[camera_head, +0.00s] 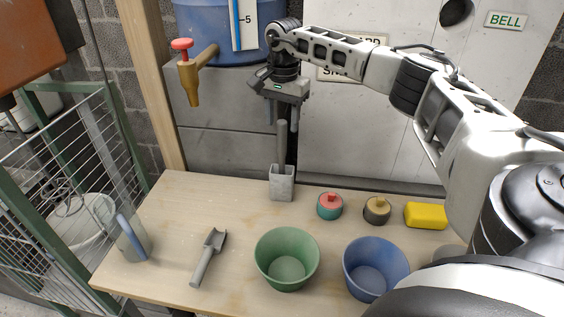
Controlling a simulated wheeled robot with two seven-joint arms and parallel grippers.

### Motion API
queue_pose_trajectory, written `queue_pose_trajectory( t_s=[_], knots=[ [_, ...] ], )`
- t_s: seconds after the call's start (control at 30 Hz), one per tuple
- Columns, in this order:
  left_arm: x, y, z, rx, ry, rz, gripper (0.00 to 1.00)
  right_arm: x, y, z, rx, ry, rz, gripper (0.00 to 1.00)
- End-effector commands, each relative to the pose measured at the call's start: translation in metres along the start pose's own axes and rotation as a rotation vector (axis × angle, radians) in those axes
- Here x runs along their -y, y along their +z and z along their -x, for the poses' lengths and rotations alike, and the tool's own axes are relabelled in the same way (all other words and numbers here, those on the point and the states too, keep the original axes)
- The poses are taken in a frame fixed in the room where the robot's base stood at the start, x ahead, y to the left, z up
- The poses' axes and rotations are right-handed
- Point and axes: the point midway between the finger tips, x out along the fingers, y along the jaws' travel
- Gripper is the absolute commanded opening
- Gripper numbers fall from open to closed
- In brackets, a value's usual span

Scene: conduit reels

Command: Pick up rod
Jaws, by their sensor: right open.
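A grey rod (282,140) stands upright in a square grey holder (281,186) at the back of the wooden table. My right gripper (282,122) points down just above the holder, and its jaws are open. The rod's top end lies between or just below the fingertips; I cannot tell if they touch it. The rod's lower end is hidden inside the holder. My left gripper is not in view.
On the table (190,195) are a grey scoop (208,256), a green bowl (287,258), a blue bowl (375,268), a red-topped jar (329,205), a tan-topped jar (377,208) and a yellow block (426,215). A blue barrel with a tap (190,75) stands behind.

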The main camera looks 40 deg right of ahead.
Motion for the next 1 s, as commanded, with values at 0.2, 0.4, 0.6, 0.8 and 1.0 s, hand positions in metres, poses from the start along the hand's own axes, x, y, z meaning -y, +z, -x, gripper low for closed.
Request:
queue_pose_trajectory(
  t_s=[0.2, 0.4, 0.6, 0.8, 1.0],
  knots=[
    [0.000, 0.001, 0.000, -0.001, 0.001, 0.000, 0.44, 0.000, 0.002, -0.034, 0.002, 0.004, -0.001, 0.49],
    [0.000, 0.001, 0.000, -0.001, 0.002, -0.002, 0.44, 0.001, 0.002, -0.042, 0.001, 0.001, 0.000, 0.49],
    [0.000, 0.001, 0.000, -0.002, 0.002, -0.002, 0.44, 0.001, 0.002, -0.042, 0.001, 0.001, 0.000, 0.32],
    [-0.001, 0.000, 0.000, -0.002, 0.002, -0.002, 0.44, 0.001, 0.002, -0.041, 0.001, 0.000, 0.000, 0.00],
    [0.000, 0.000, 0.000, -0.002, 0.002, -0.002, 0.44, 0.001, 0.002, -0.041, 0.001, 0.000, 0.000, 0.00]
  ],
)
